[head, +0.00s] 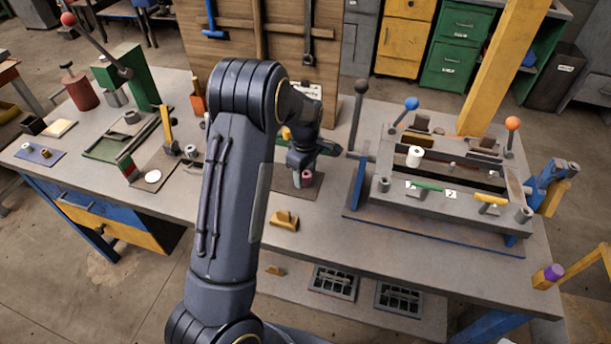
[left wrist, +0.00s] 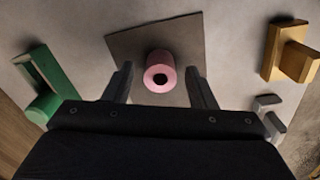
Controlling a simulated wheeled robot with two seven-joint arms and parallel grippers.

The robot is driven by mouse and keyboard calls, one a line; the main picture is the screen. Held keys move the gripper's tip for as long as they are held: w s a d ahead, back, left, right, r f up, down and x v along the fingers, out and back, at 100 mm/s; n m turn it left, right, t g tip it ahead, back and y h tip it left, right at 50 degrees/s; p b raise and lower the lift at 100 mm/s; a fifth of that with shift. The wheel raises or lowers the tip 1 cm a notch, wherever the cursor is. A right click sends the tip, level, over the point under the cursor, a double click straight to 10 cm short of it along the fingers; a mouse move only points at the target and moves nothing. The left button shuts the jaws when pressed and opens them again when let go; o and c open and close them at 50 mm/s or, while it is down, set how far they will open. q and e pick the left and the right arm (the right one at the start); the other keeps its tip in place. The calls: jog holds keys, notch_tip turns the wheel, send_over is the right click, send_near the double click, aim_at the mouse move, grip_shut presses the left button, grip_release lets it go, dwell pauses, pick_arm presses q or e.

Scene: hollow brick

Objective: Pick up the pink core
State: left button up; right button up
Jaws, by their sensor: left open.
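The pink core (head: 307,178) is a short hollow cylinder standing on a dark square plate (head: 284,185) on the workbench. In the left wrist view the pink core (left wrist: 160,72) stands on the plate (left wrist: 130,45), with its dark hole showing. My left gripper (head: 300,167) is open above the plate, close to the core. In the left wrist view the left gripper's fingers (left wrist: 161,82) are on either side of the core, with a gap on each side. My right gripper is not in view.
A yellow block (head: 285,220) lies in front of the plate, and a green part (left wrist: 42,85) lies beside it. A large grey fixture (head: 450,190) with coloured knobs stands to the right. A white cylinder (head: 415,157) stands on it. A wooden tool board (head: 245,45) rises behind.

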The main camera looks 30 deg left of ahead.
pick_arm(q)
jog(key=shift+f, duration=0.65)
jog(key=c, duration=1)
jog(key=shift+o, duration=0.2)
